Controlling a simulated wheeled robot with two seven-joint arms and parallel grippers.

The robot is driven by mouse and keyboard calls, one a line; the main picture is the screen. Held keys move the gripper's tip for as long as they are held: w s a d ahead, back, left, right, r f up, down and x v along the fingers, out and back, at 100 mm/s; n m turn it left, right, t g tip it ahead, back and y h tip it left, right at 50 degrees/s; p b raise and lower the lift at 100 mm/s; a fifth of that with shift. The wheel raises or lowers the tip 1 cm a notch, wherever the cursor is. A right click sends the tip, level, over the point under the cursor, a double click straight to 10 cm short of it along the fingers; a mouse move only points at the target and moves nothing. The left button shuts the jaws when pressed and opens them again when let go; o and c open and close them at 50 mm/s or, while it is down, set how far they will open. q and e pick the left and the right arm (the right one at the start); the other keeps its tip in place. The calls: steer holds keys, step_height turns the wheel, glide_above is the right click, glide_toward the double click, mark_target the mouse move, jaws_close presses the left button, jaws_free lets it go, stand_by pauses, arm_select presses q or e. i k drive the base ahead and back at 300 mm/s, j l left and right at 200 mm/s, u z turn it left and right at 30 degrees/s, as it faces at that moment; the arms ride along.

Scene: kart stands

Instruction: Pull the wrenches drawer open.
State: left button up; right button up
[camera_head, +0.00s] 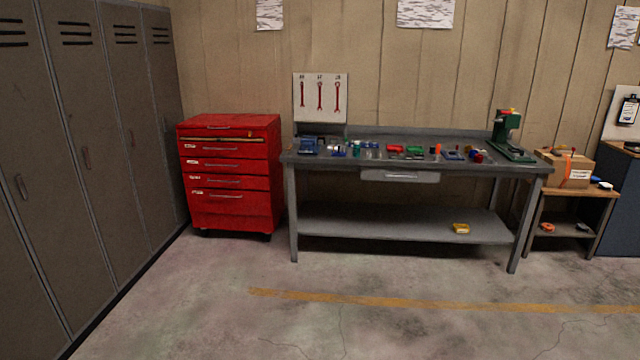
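A red tool chest (235,205) on casters stands against the back wall, between the lockers and the workbench. Its front has several drawers with silver handles and small white labels, too small to read, so I cannot tell which is the wrenches drawer. An upper drawer (222,149), a middle drawer (222,181) and a deeper one (225,198) all look closed. A white board (320,97) with red wrenches hangs over the bench's left end. Neither of my grippers is in view.
Grey lockers (95,150) line the left side. A grey workbench (400,222) with several small parts and a green press (507,135) stands right of the chest. A small table (575,190) holds a cardboard box (568,168). The concrete floor in front is clear.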

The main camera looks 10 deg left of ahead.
mark_target(230, 143)
steer(key=i+u, duration=0.2)
steer(key=i, duration=0.35)
steer(key=i+l+u, duration=0.15)
steer(key=i, duration=0.45)
steer(key=i+l+u, duration=0.2)
steer(key=i, duration=0.35)
steer(key=j, duration=0.1)
